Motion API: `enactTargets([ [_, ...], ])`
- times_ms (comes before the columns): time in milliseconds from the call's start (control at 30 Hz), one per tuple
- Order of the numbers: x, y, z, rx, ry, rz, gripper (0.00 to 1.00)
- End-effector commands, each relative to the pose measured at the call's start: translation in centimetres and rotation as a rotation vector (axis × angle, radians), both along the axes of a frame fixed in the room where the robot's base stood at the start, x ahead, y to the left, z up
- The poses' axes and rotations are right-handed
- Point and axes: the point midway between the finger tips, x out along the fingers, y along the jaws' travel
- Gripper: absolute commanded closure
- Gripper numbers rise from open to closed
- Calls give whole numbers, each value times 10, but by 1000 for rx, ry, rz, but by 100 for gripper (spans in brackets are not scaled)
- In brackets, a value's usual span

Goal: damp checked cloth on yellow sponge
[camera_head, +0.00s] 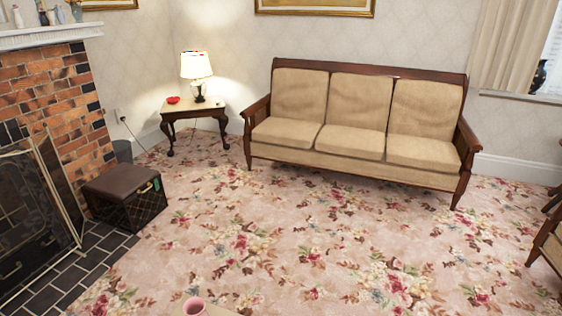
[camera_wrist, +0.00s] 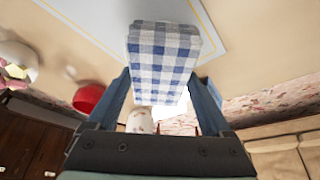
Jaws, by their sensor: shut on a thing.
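In the wrist view my gripper (camera_wrist: 163,82) is shut on the blue and white checked cloth (camera_wrist: 163,55). The cloth looks like a folded block and sits between the two fingers, reaching past their tips. Behind it are a pale tan surface and a light grey panel with a yellow line. I cannot tell whether the cloth touches them. I cannot make out the yellow sponge in either view. The head view shows neither my gripper nor the cloth.
Near the gripper are a red round thing (camera_wrist: 89,97) and a pale patterned cup (camera_wrist: 140,121). In the head view a pink cup (camera_head: 194,307) is at the bottom edge. A sofa (camera_head: 345,165), side table (camera_head: 185,108) and dark box (camera_head: 125,200) border open carpet (camera_head: 300,240).

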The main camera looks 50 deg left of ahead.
Motion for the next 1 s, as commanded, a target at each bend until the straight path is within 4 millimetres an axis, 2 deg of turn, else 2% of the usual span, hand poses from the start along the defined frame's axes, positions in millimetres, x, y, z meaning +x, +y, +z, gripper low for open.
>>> enactTargets([
  [167,-1,-1,3,-2,3,0,61],
  [1000,0,0,68,-1,1,0,61],
])
